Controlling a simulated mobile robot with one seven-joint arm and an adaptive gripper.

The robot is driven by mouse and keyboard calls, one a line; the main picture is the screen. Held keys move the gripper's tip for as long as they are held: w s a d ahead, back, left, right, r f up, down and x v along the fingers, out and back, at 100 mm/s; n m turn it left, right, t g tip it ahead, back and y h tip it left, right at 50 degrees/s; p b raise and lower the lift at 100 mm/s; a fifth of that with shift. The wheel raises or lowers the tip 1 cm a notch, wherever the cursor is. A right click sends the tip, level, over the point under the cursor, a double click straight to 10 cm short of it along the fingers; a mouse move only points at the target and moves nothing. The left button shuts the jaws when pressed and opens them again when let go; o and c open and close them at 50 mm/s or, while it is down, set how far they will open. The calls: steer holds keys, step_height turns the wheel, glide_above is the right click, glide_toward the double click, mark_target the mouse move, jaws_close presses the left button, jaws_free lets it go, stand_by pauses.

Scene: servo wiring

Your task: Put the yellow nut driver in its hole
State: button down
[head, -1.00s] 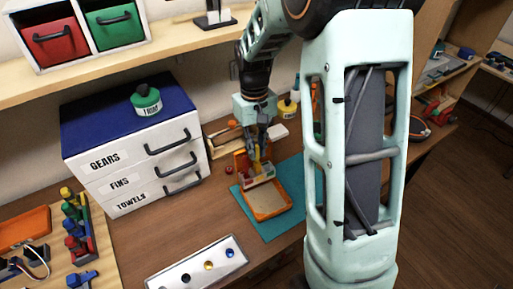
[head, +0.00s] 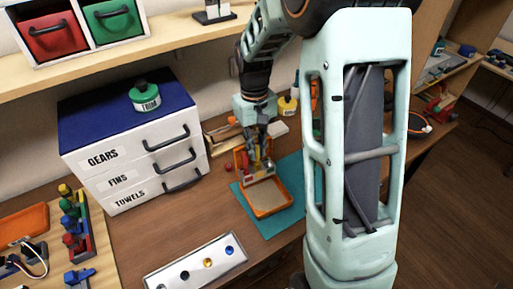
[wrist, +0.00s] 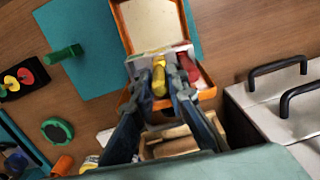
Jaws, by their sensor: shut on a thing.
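The yellow nut driver (wrist: 159,78) shows its yellow handle between my fingers in the wrist view. It stands in the pale rack of an open orange case (wrist: 123,27), beside a red handle (wrist: 188,67). My gripper (wrist: 158,81) is shut on the yellow handle. In the head view, my gripper (head: 257,166) is down at the rack end of the case; its fingers partly hide the yellow handle. The driver's lower end is hidden. A white bar (head: 222,250) at the front edge has dark, gold and blue round spots; I cannot tell whether they are holes.
The case lies on a teal mat (head: 283,221). A white drawer unit (head: 130,167) with protruding handles stands left of it.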

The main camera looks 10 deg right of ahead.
steer(key=shift+f, duration=0.25)
steer(key=c, duration=1.4)
jaws_free()
steer(key=shift+r, duration=0.1)
steer(key=shift+w+r+p, duration=0.2)
steer(key=shift+r+p, duration=2.3)
steer(key=shift+r, duration=0.95)
